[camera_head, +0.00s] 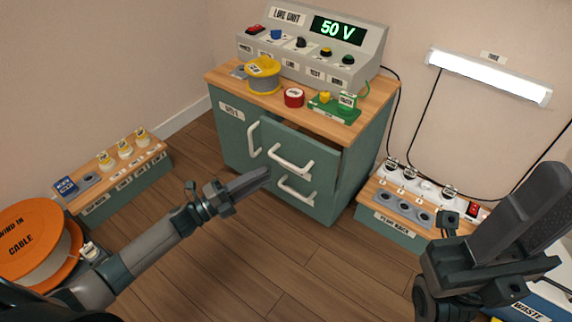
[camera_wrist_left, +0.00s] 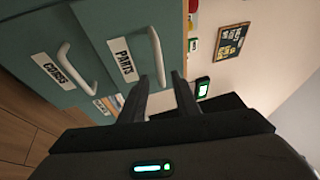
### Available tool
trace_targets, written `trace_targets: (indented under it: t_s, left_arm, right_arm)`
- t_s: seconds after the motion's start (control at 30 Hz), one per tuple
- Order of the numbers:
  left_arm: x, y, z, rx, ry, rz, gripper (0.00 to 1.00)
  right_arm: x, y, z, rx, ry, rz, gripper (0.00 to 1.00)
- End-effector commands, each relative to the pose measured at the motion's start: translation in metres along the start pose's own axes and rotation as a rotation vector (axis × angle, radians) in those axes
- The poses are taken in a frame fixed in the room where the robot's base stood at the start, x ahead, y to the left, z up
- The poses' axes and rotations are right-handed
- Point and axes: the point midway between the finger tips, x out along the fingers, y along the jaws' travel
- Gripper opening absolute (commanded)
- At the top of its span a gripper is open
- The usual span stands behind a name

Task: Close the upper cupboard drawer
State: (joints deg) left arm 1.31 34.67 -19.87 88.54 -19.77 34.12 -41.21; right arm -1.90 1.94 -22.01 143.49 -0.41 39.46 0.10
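The green cupboard (camera_head: 232,140) stands at the back middle. Its upper drawer (camera_head: 312,147) is pulled out, with a dark gap behind its front; its white handle (camera_head: 290,163) faces me. In the left wrist view the upper drawer's front is labelled PARTS and its handle (camera_wrist_left: 156,55) lies ahead, its end in line with the space between my fingertips. My left gripper (camera_head: 262,177) is open and empty, just left of and below that handle; I cannot tell if it touches. My right gripper (camera_head: 535,195) is at the right, away from the cupboard; its fingers overlap in view.
The lower drawer (camera_head: 290,203) looks shut, its handle below the upper one; it is labelled CORDS in the left wrist view. A line unit (camera_head: 310,50), spools and a green board stand on top. Low benches stand left and right. An orange cable reel (camera_head: 35,240) is at left.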

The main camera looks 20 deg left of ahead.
Motion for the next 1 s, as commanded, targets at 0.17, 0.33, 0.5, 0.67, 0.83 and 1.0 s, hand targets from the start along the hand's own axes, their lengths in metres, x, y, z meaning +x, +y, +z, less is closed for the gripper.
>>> trace_targets:
  t_s: [0.17,0.33,0.5,0.67,0.83,1.0]
  left_arm:
    - [0.034,0.001,0.000,0.001,0.001,-0.004,0.29]
    - [0.061,0.000,0.000,0.001,0.001,-0.003,0.29]
    - [0.080,0.001,0.000,0.000,0.000,-0.001,0.29]
    - [0.088,0.000,0.000,0.000,0.000,-0.001,0.29]
    - [0.089,0.000,0.000,0.000,0.000,0.000,0.29]
    - [0.088,0.000,0.000,0.000,0.000,0.000,0.22]
  right_arm:
    - [0.001,-0.003,-0.001,0.015,0.020,0.001,0.31]
    - [0.004,-0.007,0.002,0.029,0.032,0.007,0.31]
    - [0.007,-0.010,0.003,0.040,0.048,0.001,0.31]
    - [0.010,-0.013,0.005,0.048,0.051,-0.002,0.31]
    - [0.012,-0.013,0.005,0.048,0.057,0.000,0.31]
    - [0.011,-0.012,0.005,0.046,0.057,0.002,0.31]
